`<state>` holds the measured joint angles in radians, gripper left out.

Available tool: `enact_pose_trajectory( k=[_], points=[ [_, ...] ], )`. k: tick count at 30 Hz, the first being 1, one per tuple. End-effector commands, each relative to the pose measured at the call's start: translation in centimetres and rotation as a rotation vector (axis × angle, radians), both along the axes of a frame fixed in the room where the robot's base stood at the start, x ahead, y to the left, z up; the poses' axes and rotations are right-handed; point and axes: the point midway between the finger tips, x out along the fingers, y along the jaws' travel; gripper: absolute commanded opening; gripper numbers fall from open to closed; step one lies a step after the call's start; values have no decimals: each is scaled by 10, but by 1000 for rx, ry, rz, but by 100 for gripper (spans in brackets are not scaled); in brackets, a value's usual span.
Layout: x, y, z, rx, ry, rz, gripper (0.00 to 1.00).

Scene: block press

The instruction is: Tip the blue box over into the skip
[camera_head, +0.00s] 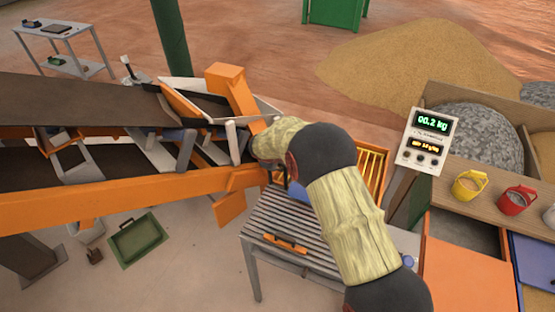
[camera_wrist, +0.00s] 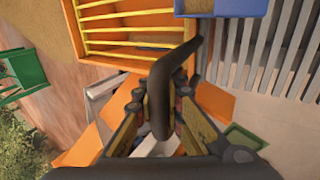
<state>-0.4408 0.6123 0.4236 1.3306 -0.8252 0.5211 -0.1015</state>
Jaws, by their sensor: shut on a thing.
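In the wrist view my gripper (camera_wrist: 162,115) is shut on a dark curved handle (camera_wrist: 182,62), which rises between the fingers and bends right at its upper end. A blue box (camera_wrist: 222,8) is cut off by the top edge there, just beyond the handle; I cannot tell whether the two are joined. In the head view only a small part of the blue box (camera_head: 298,191) shows beside my arm, which hides my gripper. A green container (camera_head: 335,12), perhaps the skip, stands at the back, cut off by the top edge.
An orange frame with yellow bars (camera_head: 372,165) stands behind my arm. A slatted table (camera_head: 275,235) bears an orange handle. A conveyor (camera_head: 80,100) fills the left. A scale display (camera_head: 427,140) and buckets (camera_head: 469,184) are at right. A green tray (camera_head: 137,238) lies on the floor.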

Motion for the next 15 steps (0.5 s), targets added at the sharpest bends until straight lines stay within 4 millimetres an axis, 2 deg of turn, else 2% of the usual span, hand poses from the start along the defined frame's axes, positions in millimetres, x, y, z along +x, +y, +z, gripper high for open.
enact_pose_trajectory(
  k=[1,8,15],
  points=[
    [5,-2,7,9,19,-3,0],
    [17,-6,3,43,111,-3,0],
    [29,-11,-4,40,107,0,0]
  ],
)
